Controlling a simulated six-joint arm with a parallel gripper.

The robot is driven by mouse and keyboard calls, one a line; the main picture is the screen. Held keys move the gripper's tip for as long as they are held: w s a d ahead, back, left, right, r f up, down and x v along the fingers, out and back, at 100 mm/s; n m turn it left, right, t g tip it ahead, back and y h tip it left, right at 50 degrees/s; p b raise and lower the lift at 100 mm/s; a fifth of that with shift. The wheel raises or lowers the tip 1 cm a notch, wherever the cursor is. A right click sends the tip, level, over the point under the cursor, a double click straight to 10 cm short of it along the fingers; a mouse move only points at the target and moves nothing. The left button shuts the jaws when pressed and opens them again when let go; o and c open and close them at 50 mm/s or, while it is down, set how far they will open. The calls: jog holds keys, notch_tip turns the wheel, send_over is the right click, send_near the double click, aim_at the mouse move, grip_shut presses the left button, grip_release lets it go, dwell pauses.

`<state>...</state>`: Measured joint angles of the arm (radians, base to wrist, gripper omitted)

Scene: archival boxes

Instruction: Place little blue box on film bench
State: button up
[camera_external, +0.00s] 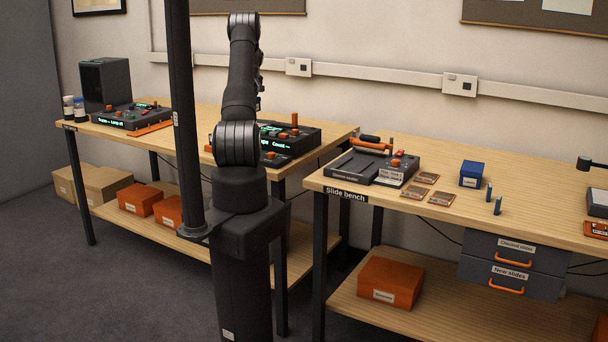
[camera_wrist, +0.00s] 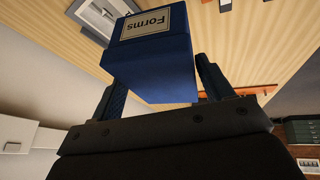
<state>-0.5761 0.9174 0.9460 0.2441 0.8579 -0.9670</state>
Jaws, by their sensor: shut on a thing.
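In the wrist view a little blue box (camera_wrist: 155,72) with a pale label reading "Forms" is between the two fingers of my gripper (camera_wrist: 158,80), which is shut on it. A light wooden bench top (camera_wrist: 222,45) shows beyond the box; I cannot tell how far apart they are. The left wooden bench (camera_external: 195,112) has an edge label too small to read. Another small blue box (camera_external: 471,174) stands on the right bench (camera_external: 540,200), labelled "Slide bench".
The left bench carries a dark box-shaped device (camera_external: 105,84), a control panel (camera_external: 128,117), an orange strip (camera_external: 151,128) and another console (camera_external: 290,137). The slide bench holds a slide sorter device (camera_external: 362,167), several small slides and two blue upright pieces. A dark post stands beside my arm.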

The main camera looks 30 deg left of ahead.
jog(key=s+a+n, duration=0.1)
jog(key=s+a, duration=0.5)
jog(key=a, duration=0.1)
send_over(205, 136)
jog(key=shift+g, duration=0.3)
jog(key=shift+w+f, duration=0.15)
jog(key=shift+f, duration=5.3)
jog(key=shift+f, duration=0.1)
jog(key=o, duration=1.5)
jog(key=shift+c, duration=0.2)
jog(key=v, duration=1.2)
